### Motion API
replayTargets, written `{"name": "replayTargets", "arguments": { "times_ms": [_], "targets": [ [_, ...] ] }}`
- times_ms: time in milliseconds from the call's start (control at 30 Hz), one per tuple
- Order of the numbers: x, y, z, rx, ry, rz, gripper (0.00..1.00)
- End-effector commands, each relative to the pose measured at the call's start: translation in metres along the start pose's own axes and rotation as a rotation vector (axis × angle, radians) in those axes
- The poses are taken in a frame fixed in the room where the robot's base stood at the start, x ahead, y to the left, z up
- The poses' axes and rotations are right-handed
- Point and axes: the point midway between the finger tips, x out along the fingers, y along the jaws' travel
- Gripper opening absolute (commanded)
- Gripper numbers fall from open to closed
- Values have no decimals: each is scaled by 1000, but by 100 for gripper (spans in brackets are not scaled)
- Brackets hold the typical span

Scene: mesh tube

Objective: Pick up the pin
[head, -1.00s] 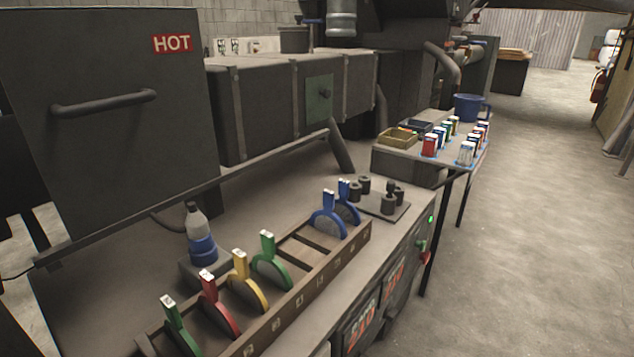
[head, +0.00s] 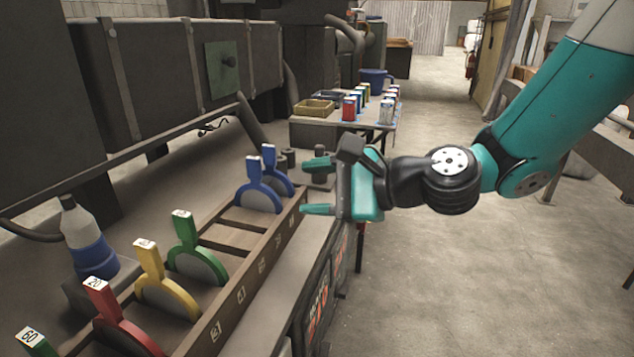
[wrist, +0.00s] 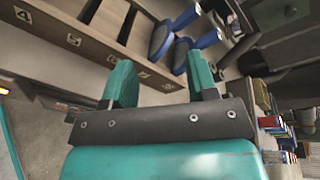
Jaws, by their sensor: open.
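A flat dark plate with several short dark posts (head: 290,156) stands at the far end of the bench, beyond the rack. In the head view my gripper's upper finger covers part of it. I cannot tell for certain which post is the pin. My gripper (head: 303,187) is open and empty, in front of the plate from this view, its fingers pointing left towards the bench. In the wrist view my gripper (wrist: 160,62) shows both teal fingers spread with nothing between them.
A wooden rack (head: 250,290) holds green, red, yellow and blue ring-handled pieces. A blue-and-white bottle (head: 85,240) stands left. A side table behind has a yellow tray (head: 314,109), small boxes and a blue bucket (head: 374,76). Open floor lies right.

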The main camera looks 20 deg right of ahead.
Motion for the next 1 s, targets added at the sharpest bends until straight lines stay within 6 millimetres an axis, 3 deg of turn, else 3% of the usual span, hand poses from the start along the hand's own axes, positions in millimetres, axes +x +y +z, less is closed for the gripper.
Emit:
{"name": "replayTargets", "arguments": {
  "times_ms": [33,100,200,300,467,800,1000],
  "targets": [
    [2,-1,-40,207,31,-126,53],
    [-6,-17,-77,469,48,-301,53],
    [-22,-31,-118,743,49,-496,53],
    [-34,-39,-142,895,42,-613,53],
    [-28,-55,-152,957,35,-658,53],
    [32,-94,-172,946,34,-655,53],
    [55,-104,-183,947,35,-656,53]
  ]
}}
